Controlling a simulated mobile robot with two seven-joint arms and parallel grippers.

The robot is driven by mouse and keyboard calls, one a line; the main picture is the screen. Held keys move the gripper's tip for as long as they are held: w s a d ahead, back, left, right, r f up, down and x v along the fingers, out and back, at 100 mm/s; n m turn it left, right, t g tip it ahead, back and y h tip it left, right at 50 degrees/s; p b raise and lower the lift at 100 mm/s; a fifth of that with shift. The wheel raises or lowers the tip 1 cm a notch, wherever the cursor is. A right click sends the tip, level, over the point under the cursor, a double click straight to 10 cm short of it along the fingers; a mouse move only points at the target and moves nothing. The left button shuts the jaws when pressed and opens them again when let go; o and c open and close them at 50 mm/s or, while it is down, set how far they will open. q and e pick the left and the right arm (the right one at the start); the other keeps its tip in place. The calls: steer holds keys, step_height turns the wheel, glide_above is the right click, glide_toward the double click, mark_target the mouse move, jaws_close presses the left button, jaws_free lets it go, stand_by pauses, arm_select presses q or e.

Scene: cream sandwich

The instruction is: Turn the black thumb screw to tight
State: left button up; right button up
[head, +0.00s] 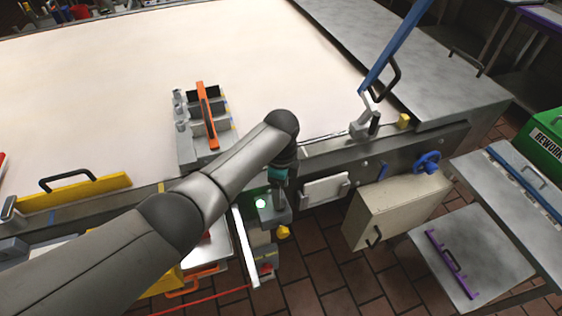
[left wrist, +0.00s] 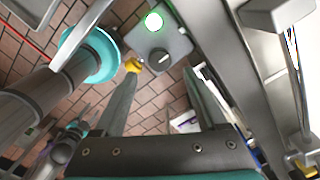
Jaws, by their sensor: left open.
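A grey box (left wrist: 172,35) with a lit green lamp (left wrist: 154,21) carries a round black knob with a pale pointer line, which looks like the black thumb screw (left wrist: 159,60). My left gripper (left wrist: 160,76) is open, with its two fingers apart on either side of the knob in the left wrist view. I see nothing between the fingers, and I cannot tell whether they touch the knob. In the head view the left gripper (head: 277,195) reaches down over the grey box, beside the green lamp (head: 260,203). The knob is hidden there.
A yellow knob (head: 284,232) sticks out just beside the box. A white bar (head: 244,248) runs close to its left. A grey fixture with an orange handle (head: 208,115) stands on the pale table (head: 100,80).

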arm_select(q)
step_height(320, 180, up, 10)
steer(key=p, duration=0.1)
steer(key=shift+r, duration=0.2)
stand_by(0.4)
